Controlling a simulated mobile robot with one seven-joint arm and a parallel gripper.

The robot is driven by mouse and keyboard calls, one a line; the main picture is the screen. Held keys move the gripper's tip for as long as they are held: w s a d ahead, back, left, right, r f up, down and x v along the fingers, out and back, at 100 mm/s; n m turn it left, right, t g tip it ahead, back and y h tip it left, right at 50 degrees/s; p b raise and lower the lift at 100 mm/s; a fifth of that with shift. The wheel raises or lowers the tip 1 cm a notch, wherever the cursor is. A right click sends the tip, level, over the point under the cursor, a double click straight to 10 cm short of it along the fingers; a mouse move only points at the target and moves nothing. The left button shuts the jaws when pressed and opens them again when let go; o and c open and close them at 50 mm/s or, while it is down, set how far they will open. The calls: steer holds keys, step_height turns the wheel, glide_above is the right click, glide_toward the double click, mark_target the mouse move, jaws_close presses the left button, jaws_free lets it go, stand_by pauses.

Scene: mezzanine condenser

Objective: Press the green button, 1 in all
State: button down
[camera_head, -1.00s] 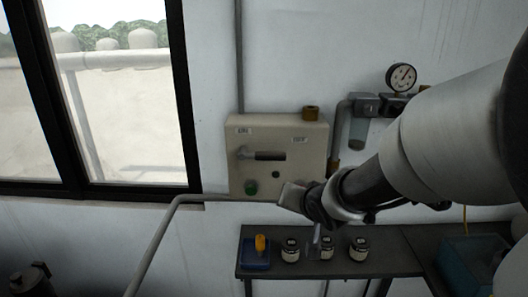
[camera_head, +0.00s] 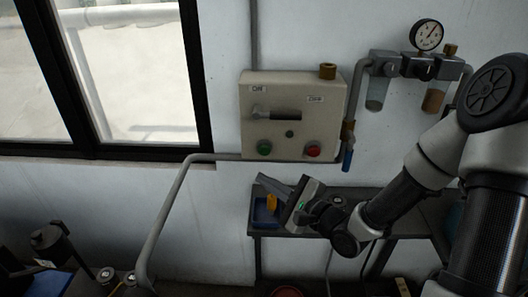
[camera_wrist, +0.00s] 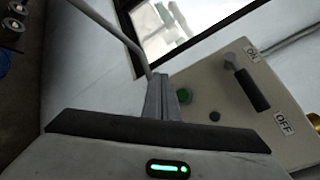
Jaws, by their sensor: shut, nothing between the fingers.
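The green button (camera_head: 264,147) is at the lower left of the beige control box (camera_head: 258,98) on the wall. It also shows in the wrist view (camera_wrist: 184,96), just right of the fingertips. My gripper (camera_head: 268,180) is shut and empty. In the head view it is below the box, its fingers pointing up and left, over the shelf. In the wrist view the shut fingers (camera_wrist: 161,84) appear apart from the button; the exact gap cannot be told.
The box also carries a red button (camera_head: 312,150), a small dark knob and a lever switch (camera_head: 272,114). A grey pipe (camera_head: 170,210) bends below it. A shelf (camera_head: 290,229) holds a blue tray (camera_head: 264,212) with a yellow item. A gauge (camera_head: 429,35) is at upper right.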

steer(key=b, duration=0.2)
glide_toward(259, 152)
steer(key=w+a, duration=0.1)
steer(key=a, duration=0.3)
steer(key=shift+w+a+f+p, duration=0.2)
steer(key=shift+w+p, duration=0.15)
steer(key=shift+w, duration=0.25)
stand_by(1.5)
steer(key=shift+w+p, duration=0.35)
steer(key=shift+w, duration=0.1)
steer(key=shift+w, duration=0.55)
stand_by(0.6)
steer(key=shift+s+p, duration=0.1)
steer(key=shift+p, duration=0.2)
steer(key=shift+s+p, duration=0.3)
steer(key=shift+s, duration=0.6)
